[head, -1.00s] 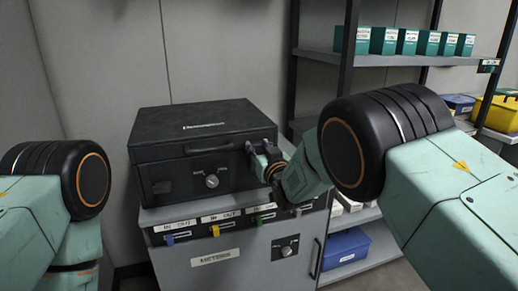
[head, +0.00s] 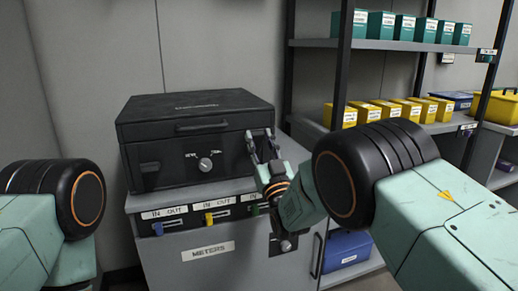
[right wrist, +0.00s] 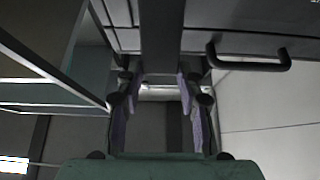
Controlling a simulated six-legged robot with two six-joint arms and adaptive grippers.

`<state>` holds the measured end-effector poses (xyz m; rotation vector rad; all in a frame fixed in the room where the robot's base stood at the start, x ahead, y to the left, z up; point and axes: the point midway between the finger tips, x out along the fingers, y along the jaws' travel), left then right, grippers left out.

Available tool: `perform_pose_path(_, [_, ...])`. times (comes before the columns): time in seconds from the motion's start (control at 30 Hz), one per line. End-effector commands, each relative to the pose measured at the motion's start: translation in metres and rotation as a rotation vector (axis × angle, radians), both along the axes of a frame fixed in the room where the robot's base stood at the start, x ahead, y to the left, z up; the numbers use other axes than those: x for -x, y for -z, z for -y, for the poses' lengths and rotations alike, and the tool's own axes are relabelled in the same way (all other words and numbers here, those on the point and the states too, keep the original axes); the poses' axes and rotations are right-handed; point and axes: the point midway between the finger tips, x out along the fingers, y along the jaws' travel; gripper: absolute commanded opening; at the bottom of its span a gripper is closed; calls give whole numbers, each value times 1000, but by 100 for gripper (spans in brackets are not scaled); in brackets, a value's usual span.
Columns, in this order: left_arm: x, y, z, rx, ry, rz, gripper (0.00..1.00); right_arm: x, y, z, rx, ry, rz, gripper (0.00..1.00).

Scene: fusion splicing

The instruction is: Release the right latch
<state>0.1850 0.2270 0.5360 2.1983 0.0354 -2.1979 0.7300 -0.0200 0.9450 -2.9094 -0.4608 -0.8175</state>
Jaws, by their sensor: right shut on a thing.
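A black case (head: 170,122) with a closed lid stands on a grey cabinet. A dark handle (head: 202,127) is on its lid's front edge and a round knob (head: 205,164) on its front. My right gripper (head: 262,136) is at the right end of the case's front, its fingers pointing up, shut on the right latch, which is mostly hidden by the fingers. In the right wrist view, a dark upright strip runs between the two fingers (right wrist: 160,82), and the case handle (right wrist: 250,62) shows to the right. My left gripper is out of view.
The grey cabinet (head: 165,275) has a row of coloured slide tabs and a METERS label below the case. Shelves on the right hold teal boxes (head: 410,28) and yellow boxes (head: 390,108). A blue bin (head: 345,250) sits low beside the cabinet.

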Motion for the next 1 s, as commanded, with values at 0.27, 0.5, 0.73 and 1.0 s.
perform_pose_path(0.27, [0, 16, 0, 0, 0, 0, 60, 3, 6, 1, -18, 0, 56, 0])
perform_pose_path(0.5, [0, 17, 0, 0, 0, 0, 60, 4, 5, 1, -23, 0, 69, 0])
perform_pose_path(0.73, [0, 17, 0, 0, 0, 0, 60, 4, 4, 1, -23, 0, 69, 0])
perform_pose_path(1.0, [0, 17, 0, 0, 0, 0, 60, 4, 4, 1, -23, 0, 69, 55])
